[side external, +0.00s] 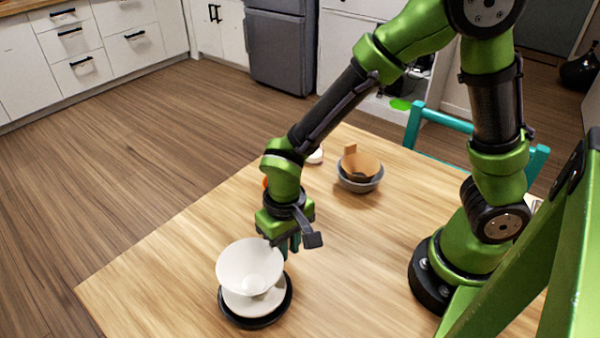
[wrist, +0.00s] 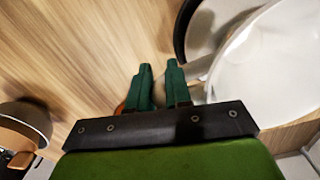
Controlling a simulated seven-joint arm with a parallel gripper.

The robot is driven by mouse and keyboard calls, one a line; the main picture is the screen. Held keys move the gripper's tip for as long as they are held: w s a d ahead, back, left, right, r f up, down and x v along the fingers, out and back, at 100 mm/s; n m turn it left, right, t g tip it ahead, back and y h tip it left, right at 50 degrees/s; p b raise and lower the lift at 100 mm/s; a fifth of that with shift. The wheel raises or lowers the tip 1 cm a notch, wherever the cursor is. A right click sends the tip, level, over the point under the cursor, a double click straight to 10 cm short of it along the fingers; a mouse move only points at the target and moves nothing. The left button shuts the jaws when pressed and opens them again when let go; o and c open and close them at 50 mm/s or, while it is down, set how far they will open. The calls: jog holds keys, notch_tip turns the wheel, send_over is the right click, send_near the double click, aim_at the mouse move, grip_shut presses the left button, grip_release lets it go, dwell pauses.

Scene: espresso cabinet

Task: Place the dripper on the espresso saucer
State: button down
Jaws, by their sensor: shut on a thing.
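The dripper (side external: 243,262) is a white cone with a wide open top and a white round base, standing upright near the front of the wooden table. It is over the dark round espresso saucer (side external: 282,309); I cannot tell whether its base rests fully on it. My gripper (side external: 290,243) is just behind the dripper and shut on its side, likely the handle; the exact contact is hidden. In the wrist view, the fingers (wrist: 159,75) are a little apart, with the dripper (wrist: 275,65) at the right and the saucer's dark rim (wrist: 182,28) beyond.
A grey bowl (side external: 360,184) holding a brown paper filter (side external: 362,163) stands farther back on the table (side external: 345,270). A small white item (side external: 315,156) and a partly hidden orange thing (side external: 265,182) are behind my arm. A teal chair (side external: 450,120) stands at the far edge.

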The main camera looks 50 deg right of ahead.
jog(key=shift+f, duration=0.15)
jog(key=c, duration=1.5)
grip_release()
jog(key=shift+f, duration=0.1)
jog(key=o, duration=0.4)
jog(key=shift+o, duration=0.2)
notch_tip(320, 180, up, 12)
jog(key=shift+r, duration=0.1)
jog(key=s+d+r+m+t+y, duration=0.1)
jog(key=s+d+r+t, duration=0.3)
jog(key=d, duration=0.9)
notch_tip(320, 180, up, 5)
jog(key=t+y, duration=0.1)
jog(key=t, duration=0.2)
jog(key=shift+s+d+m, duration=0.15)
jog(key=shift+m, duration=0.25)
jog(key=shift+r, duration=0.1)
